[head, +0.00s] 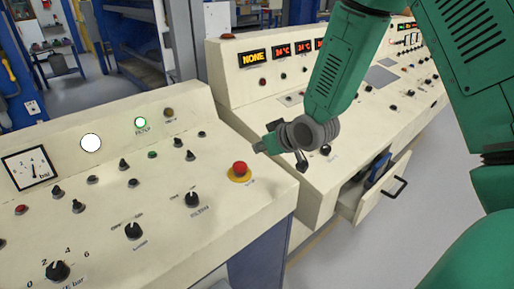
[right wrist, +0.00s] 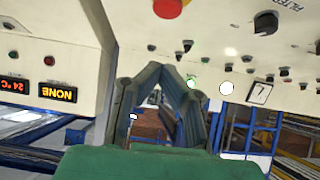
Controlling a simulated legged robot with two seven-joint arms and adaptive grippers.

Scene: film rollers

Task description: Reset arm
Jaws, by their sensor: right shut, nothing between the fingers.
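My right arm is green and comes in from the upper right of the head view. Its grey and green gripper (head: 262,147) hangs in the air by the gap between the two cream control consoles, up and right of the red stop button (head: 239,168) on its yellow base. The gripper is shut and empty. In the right wrist view, which is upside down, its two fingers (right wrist: 155,70) lean together at the tips. The red button (right wrist: 168,7) shows at the top edge there. My left gripper is not in the head view.
The left console (head: 100,225) carries knobs, a gauge (head: 30,168) and a lit white lamp (head: 91,143). The right console (head: 222,68) has displays, one reading NONE (head: 252,58). Its drawer (head: 378,192) stands open with a blue item (head: 379,167) inside. Floor at the lower right is clear.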

